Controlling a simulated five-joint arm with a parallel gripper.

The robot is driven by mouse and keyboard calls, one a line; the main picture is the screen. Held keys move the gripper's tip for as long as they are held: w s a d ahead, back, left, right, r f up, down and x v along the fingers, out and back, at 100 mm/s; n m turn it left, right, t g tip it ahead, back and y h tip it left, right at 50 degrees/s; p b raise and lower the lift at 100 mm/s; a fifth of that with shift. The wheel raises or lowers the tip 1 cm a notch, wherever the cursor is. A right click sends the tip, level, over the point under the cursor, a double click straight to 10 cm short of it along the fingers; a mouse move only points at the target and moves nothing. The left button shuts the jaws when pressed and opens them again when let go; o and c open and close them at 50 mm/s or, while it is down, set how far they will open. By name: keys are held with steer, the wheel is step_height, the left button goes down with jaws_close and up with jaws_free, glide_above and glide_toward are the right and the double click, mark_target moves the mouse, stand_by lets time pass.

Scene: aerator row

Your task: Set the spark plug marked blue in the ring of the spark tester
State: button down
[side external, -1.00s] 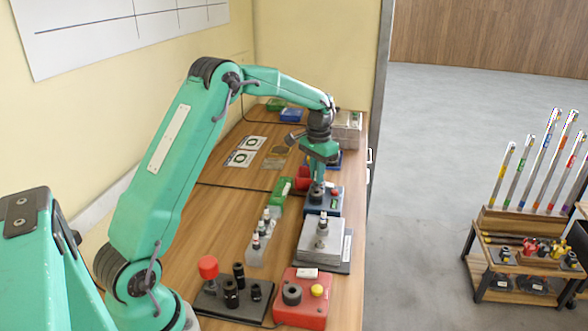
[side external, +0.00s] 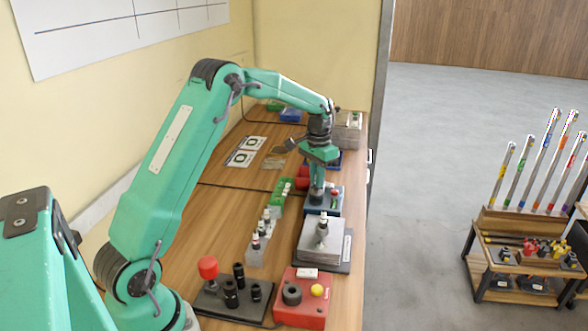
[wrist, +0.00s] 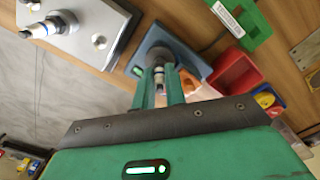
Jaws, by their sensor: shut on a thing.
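My gripper (side external: 317,192) is over the blue-grey spark tester (side external: 335,206), with its fingertips down at the tester's dark ring. In the wrist view my gripper (wrist: 160,82) is shut on a spark plug (wrist: 159,78) with a pale body and a bluish band. The plug points at the ring (wrist: 160,55) on the tester (wrist: 135,68). The plug's far end is hidden, so I cannot tell how deep it sits in the ring. In the side view the fingers mostly hide the plug and the ring.
A grey plate block (side external: 312,244) with an upright plug stands in front of the tester. A pale rack (side external: 256,256) of several plugs is to its left. A red box (side external: 300,312) and a dark socket tray (side external: 215,305) are nearer. A red bin (wrist: 236,75) lies beside the tester.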

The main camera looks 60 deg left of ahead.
steer(key=shift+f, duration=0.6)
stand_by(0.3)
steer(key=c, duration=1.4)
jaws_free()
steer(key=shift+o, duration=0.2)
steer(key=shift+r, duration=3.5)
